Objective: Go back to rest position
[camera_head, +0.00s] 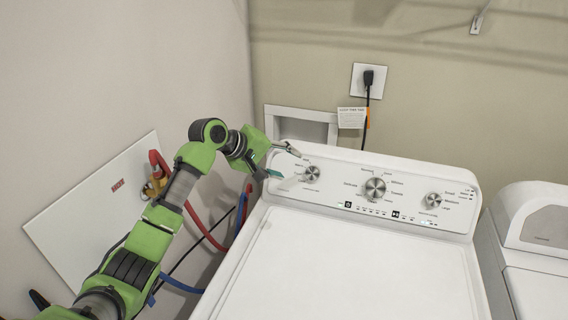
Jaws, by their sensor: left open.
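My left gripper (284,162) is open and empty at the left end of the control panel (338,205) of a white washing machine. Its fingers lie just left of the panel's left knob (312,173); I cannot tell whether they touch the panel. My green and black left arm reaches in from the lower left, along the machine's left side. The washing machine's lid (345,268) is shut. My right gripper is not in view.
A second white machine (540,235) stands close on the right. Red and blue hoses (203,230) and a white wall panel (85,210) are at the left, partly behind my arm. A black cord hangs from the wall outlet (369,82). The washer's top is clear.

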